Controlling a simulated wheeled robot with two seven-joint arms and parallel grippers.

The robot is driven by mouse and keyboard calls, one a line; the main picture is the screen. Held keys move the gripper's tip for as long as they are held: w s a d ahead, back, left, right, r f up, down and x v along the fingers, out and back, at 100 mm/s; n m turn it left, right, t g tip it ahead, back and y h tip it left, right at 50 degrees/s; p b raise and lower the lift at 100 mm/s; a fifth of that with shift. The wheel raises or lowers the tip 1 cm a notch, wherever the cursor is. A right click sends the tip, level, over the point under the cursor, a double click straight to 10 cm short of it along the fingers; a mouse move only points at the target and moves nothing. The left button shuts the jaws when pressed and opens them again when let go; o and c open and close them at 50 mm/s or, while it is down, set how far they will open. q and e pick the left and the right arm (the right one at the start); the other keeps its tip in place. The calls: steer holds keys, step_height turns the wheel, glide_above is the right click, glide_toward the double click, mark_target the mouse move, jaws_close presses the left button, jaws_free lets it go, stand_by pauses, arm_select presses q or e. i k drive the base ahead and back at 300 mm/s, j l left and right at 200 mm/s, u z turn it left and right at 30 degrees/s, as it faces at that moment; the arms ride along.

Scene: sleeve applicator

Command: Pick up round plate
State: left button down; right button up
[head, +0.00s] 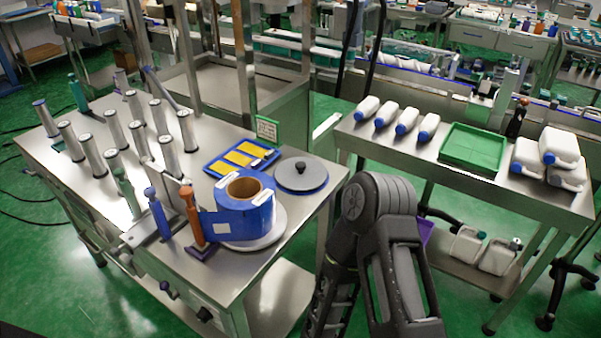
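A dark grey round plate (313,184) with a black knob in its middle lies flat on the steel table (325,205), near its right edge. A second, lighter round plate (272,235) lies nearer the front, under a large roll of blue film (243,215); the roll hides much of it. A dark arm of mine rises from the bottom of the head view, right of the table and apart from both plates. I see no gripper fingers on it. Neither gripper is in view.
A blue tray with yellow strips (240,157) sits behind the roll. The right table (400,150) holds white jugs (560,147) and a green tray (472,148).

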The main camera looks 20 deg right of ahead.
mark_target(300, 174)
steer(key=l+z, duration=0.15)
steer(key=l, duration=0.3)
steer(key=i+l+z, duration=0.1)
steer(key=l, duration=0.3)
steer(key=i+l+z, duration=0.15)
steer(key=l, duration=0.3)
steer(key=i+l+z, duration=0.1)
steer(key=l, duration=0.3)
steer(key=i+l+z, duration=0.15)
steer(key=l, duration=0.25)
steer(key=i, duration=0.05)
